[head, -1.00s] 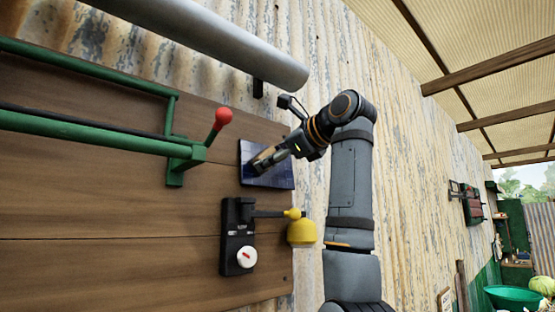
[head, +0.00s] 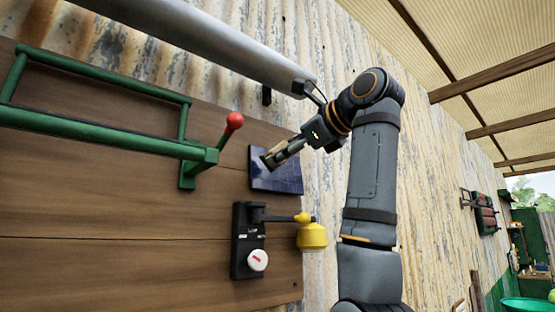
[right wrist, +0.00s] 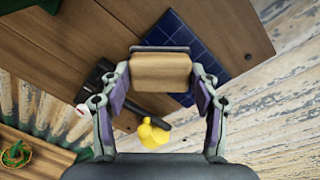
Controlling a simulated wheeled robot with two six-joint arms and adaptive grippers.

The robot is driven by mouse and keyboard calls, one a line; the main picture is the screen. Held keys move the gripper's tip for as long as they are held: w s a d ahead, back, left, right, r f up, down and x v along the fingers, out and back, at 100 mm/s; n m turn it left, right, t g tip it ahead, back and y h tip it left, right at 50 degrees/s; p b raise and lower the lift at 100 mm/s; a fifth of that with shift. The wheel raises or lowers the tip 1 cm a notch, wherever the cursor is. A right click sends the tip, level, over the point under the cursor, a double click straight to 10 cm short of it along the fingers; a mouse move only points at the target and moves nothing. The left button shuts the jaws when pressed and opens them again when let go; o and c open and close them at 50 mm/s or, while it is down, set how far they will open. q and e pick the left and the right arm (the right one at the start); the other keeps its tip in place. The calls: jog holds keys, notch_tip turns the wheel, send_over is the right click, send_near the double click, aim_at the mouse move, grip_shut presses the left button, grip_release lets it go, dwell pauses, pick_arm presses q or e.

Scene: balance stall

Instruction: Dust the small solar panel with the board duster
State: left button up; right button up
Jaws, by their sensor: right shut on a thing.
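The small solar panel (head: 287,183) is a dark blue gridded plate on the brown wooden board. It also shows in the right wrist view (right wrist: 181,36), partly hidden behind the duster. My right gripper (head: 271,159) is in front of the panel's left part. It is shut on the board duster (right wrist: 160,72), a block with a tan wooden back, held between both fingers in the right wrist view. In the head view the duster is small and mostly hidden by the fingers; I cannot tell whether it touches the panel. My left gripper is not in view.
A green rail frame (head: 120,140) with a red ball (head: 235,121) is to the left. A grey pipe (head: 210,40) runs above.

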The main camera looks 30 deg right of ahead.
jog(key=shift+s+d, duration=0.15)
jog(key=shift+s, duration=0.35)
jog(key=shift+w, duration=0.1)
jog(key=s, duration=0.3)
jog(key=shift+s+d+r+b, duration=0.1)
jog(key=shift+d+r+b, duration=0.05)
jog(key=shift+r+b, duration=0.15)
jog(key=shift+w, duration=0.2)
